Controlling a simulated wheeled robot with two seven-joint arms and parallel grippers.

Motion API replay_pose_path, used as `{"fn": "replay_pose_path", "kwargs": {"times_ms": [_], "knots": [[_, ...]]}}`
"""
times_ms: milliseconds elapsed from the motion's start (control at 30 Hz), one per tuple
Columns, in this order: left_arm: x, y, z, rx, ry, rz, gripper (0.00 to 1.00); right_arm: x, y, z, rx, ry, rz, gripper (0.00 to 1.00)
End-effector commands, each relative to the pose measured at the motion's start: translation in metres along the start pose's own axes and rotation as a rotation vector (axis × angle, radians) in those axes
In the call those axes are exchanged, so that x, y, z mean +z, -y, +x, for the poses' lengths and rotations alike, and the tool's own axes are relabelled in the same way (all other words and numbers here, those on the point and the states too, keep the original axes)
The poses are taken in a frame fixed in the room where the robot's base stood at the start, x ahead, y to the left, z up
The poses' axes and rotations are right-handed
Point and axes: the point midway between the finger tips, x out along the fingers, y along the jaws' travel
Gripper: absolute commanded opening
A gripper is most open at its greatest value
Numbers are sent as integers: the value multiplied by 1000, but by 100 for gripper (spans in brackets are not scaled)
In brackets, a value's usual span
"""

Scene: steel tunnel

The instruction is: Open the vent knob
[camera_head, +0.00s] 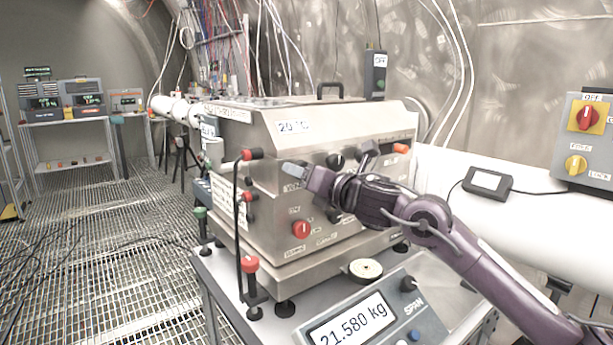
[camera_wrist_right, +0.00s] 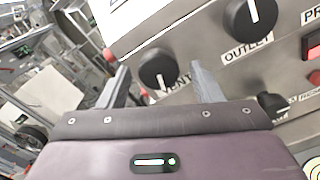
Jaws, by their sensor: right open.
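The vent knob (camera_wrist_right: 156,66) is a round black knob with a white pointer line, on the steel front panel in the right wrist view. Its label below is partly hidden by a finger. My right gripper (camera_wrist_right: 160,72) is open, with one finger to each side of the knob in the picture; I cannot tell if either touches it. In the head view my right gripper (camera_head: 330,163) is at the front of the steel box (camera_head: 270,225), and a black knob (camera_head: 335,160) shows between its fingers. My left gripper is not in view.
The outlet knob (camera_wrist_right: 250,18) is up and right of the vent knob. A scale (camera_head: 375,310) reading 21.580 kg stands in front of the box. A red-topped post (camera_head: 250,265) stands at the box's left front.

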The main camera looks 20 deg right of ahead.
Motion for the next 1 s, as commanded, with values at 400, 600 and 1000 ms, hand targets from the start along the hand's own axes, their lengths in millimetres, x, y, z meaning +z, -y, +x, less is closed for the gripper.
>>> {"fn": "replay_pose_path", "kwargs": {"times_ms": [400, 600, 1000], "knots": [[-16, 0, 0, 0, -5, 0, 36, -1, 2, -42, -2, 2, -3, 59], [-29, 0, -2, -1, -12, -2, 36, -1, 2, -70, -1, 1, -2, 59], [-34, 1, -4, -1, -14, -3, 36, 0, 0, -78, 0, 0, 0, 59]]}}
